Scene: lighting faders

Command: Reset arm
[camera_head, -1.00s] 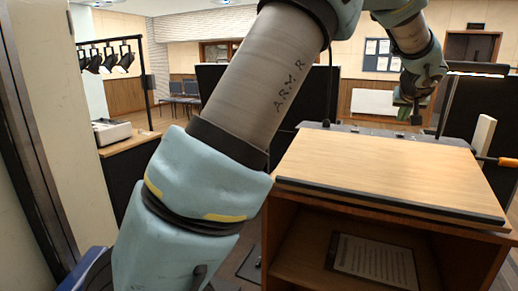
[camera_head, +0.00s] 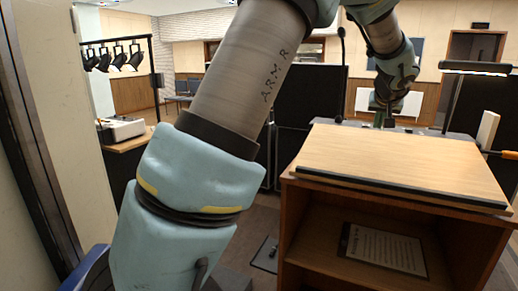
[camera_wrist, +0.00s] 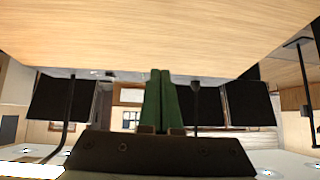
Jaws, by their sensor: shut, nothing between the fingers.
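My gripper (camera_head: 383,120) hangs past the far edge of the wooden lectern top (camera_head: 400,165) in the head view. In the wrist view its two green fingers (camera_wrist: 161,75) are together, with nothing visible between them. The wooden surface (camera_wrist: 160,30) fills the upper part of the wrist view. The fingers point toward its edge; whether they touch it cannot be told. No faders can be made out clearly.
A lamp (camera_head: 474,68) on a thin post stands right of the gripper, and a microphone stalk (camera_head: 341,70) stands left. The lectern shelf holds a printed sheet (camera_head: 385,250). A side table with a console (camera_head: 121,129) is at left. Dark panels stand behind.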

